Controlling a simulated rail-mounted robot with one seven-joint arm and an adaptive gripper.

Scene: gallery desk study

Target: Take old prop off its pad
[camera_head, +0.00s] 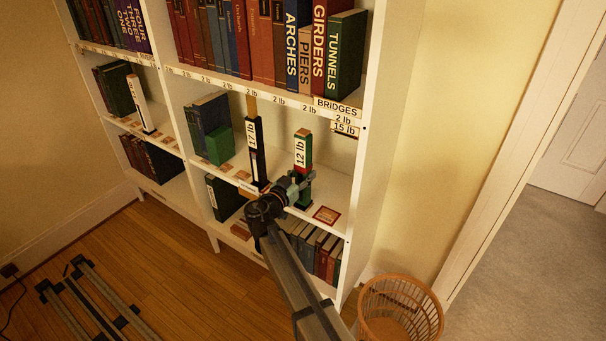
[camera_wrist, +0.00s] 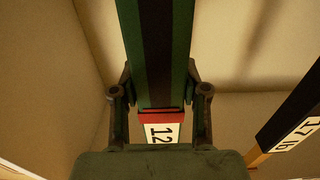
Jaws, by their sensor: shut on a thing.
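A green prop (camera_head: 302,165) with an orange top, a red band and a white "12 lb" label stands roughly upright at the middle shelf. My gripper (camera_head: 300,185) is shut around its lower part. In the wrist view the green prop (camera_wrist: 160,50) runs between both fingers of my gripper (camera_wrist: 159,92), with its red band and "12" label near the palm. A black prop (camera_head: 254,150) marked "17 lb" stands to its left, also seen in the wrist view (camera_wrist: 290,125). I cannot tell whether the green prop's foot touches the shelf or a pad.
A bare reddish pad (camera_head: 327,214) lies to the right on the shelf (camera_head: 335,187). A white prop (camera_head: 140,104) stands in the left bay. A book row (camera_head: 312,250) lies below, and "15 lb" shows on the upper shelf edge. A wicker basket (camera_head: 400,310) stands on the floor.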

